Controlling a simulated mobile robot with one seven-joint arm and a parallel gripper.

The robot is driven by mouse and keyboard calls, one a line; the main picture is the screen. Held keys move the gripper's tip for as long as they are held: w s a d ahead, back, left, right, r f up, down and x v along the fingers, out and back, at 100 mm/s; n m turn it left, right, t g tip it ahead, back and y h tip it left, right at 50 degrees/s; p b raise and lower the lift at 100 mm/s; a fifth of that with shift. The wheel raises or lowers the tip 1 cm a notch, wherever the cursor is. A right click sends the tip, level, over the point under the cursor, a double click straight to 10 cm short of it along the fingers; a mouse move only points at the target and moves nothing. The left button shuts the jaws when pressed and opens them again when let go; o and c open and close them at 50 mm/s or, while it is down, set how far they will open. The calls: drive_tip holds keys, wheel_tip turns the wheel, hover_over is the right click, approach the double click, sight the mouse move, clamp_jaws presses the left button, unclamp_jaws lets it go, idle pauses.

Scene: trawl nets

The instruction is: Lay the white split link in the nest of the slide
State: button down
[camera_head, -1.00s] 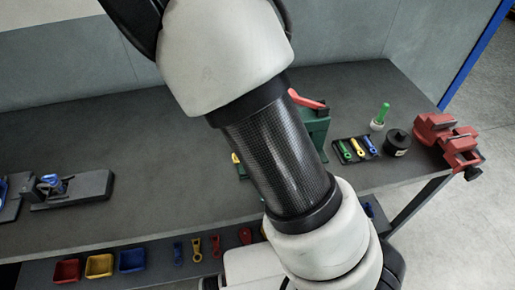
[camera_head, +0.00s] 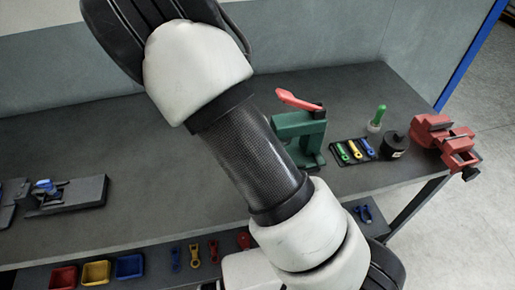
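I cannot make out a white split link in this view. A dark grey fixture (camera_head: 72,195) with a blue part (camera_head: 46,187) on it lies at the left of the bench; I cannot tell whether it is the slide, and no nest can be made out. A green press (camera_head: 300,135) with a red lever (camera_head: 298,101) stands right of the middle, partly behind my arm. My arm crosses the picture from top left to bottom right. My gripper is out of view.
A black tray (camera_head: 340,161) of coloured links, a green-handled tool (camera_head: 378,117), a black pot (camera_head: 394,146) and a red vise (camera_head: 443,141) stand at right. Red, yellow and blue bins (camera_head: 96,272) and several links sit on a lower shelf. The bench's left-middle is clear.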

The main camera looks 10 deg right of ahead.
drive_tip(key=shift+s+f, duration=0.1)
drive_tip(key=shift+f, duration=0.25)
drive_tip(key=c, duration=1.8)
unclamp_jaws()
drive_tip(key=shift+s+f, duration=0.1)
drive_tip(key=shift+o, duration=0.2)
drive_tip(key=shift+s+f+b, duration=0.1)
drive_tip(key=shift+b, duration=0.2)
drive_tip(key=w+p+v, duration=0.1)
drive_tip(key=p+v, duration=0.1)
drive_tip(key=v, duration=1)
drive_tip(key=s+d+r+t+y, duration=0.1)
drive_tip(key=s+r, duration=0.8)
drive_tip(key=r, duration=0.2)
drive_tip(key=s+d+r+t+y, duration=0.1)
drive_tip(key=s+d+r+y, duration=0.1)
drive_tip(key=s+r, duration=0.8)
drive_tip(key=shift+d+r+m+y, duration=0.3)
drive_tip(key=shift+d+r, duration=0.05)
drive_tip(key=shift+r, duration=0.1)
